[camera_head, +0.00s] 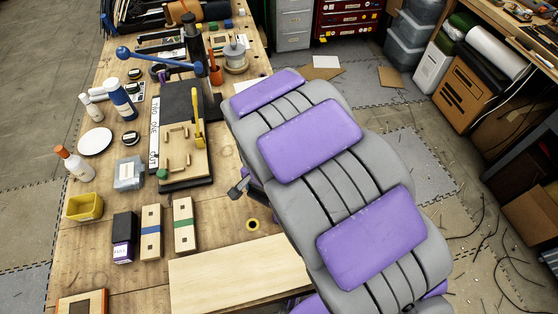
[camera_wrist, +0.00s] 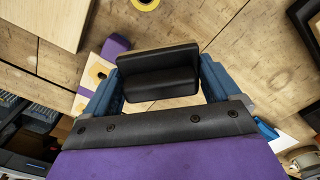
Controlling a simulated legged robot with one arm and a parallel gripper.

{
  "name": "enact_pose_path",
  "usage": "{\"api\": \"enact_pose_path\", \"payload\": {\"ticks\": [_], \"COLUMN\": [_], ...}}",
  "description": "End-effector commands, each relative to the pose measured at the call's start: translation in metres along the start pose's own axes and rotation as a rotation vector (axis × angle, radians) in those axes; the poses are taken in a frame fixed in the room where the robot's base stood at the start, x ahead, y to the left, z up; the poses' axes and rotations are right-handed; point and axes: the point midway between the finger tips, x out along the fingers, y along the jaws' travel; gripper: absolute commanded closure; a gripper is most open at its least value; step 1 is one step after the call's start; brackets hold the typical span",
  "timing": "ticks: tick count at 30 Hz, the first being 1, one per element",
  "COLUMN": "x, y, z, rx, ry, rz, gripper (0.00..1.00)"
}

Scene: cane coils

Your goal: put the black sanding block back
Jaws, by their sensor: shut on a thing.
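My gripper (camera_wrist: 159,74) is shut on the black sanding block (camera_wrist: 160,82), with a blue-grey finger at each end of it in the wrist view. The block is held over the workbench (camera_head: 225,215); its height is hard to tell. In the head view my grey and purple arm hides most of the gripper and the block. A black block with a purple lower part and a label (camera_head: 124,236) stands on the bench at the left. Beside it lie a wooden block with a blue band (camera_head: 150,233) and one with a green band (camera_head: 184,226).
A pale board (camera_head: 235,275) lies at the bench front, with a yellow ring (camera_head: 252,224) behind it. A dark base with wooden parts (camera_head: 184,160), a yellow tub (camera_head: 85,207) and bottles (camera_head: 121,98) stand farther back. Bare bench shows between the green-banded block and my arm.

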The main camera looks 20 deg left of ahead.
Motion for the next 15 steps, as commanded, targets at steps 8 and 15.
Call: {"api": "enact_pose_path", "payload": {"ticks": [8,15], "x": [0.008,0.012], "y": [-0.013,-0.027], "z": [-0.046,-0.097], "rx": [0.006,0.004], "ry": [0.000,0.001], "rz": [-0.002,-0.002], "gripper": [0.38,0.38]}}
